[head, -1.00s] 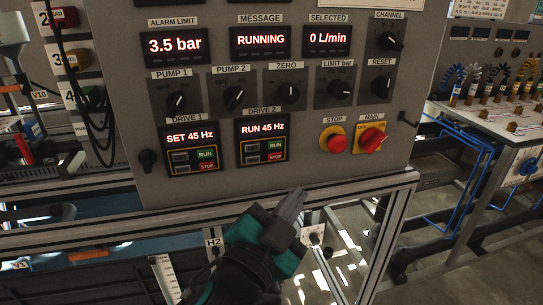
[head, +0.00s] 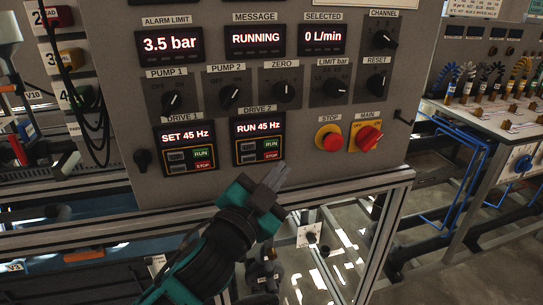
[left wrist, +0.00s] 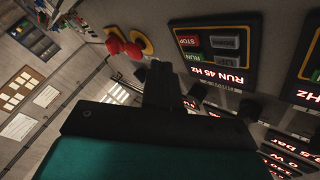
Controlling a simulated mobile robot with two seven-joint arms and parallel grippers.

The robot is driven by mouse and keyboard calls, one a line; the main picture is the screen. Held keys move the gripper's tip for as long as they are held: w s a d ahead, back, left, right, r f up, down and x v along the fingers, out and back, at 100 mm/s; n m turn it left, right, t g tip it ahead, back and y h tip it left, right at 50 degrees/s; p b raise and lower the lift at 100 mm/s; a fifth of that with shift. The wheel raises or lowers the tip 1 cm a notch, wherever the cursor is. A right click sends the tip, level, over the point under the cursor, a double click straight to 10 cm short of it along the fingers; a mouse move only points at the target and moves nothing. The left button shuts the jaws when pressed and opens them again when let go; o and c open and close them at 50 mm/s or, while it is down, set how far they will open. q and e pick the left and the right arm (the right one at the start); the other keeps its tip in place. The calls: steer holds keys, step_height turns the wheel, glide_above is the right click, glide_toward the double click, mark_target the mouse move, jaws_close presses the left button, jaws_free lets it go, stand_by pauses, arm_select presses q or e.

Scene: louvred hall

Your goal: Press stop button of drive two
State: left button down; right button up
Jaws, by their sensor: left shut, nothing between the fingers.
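The drive two unit (head: 259,138) is on the grey control panel, under the label DRIVE 2, and its display reads RUN 45 Hz. Its red stop button (head: 271,155) sits below the green RUN button (head: 270,144). My left gripper (head: 277,174) is shut and empty, just below the drive two unit and close to its stop button. In the left wrist view the drive two unit (left wrist: 213,50) appears upside down, with its red stop button (left wrist: 188,41) beyond the shut fingers (left wrist: 160,80). I cannot tell whether the fingertips touch the panel. My right gripper is not in view.
The drive one unit (head: 187,145), showing SET 45 Hz, is to the left. A red STOP mushroom button (head: 330,138) and a red MAIN switch (head: 367,137) are to the right. Several black knobs are above. A metal frame rail (head: 350,185) runs below the panel.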

mark_target(271, 155)
arm_select(q)
steer(key=shift+w+a, duration=0.2)
steer(key=shift+w, duration=0.35)
steer(key=shift+w+a, duration=0.15)
steer(key=shift+w, duration=0.35)
stand_by(0.5)
steer(key=shift+w, duration=0.15)
stand_by(0.7)
steer(key=shift+w+a, duration=0.1)
steer(key=shift+w, duration=0.15)
steer(key=shift+w+a+p, duration=0.1)
steer(key=shift+w+p, duration=0.2)
steer(key=shift+w, duration=0.05)
stand_by(0.6)
stand_by(0.3)
steer(key=shift+s+d, duration=0.2)
steer(key=shift+s, duration=0.55)
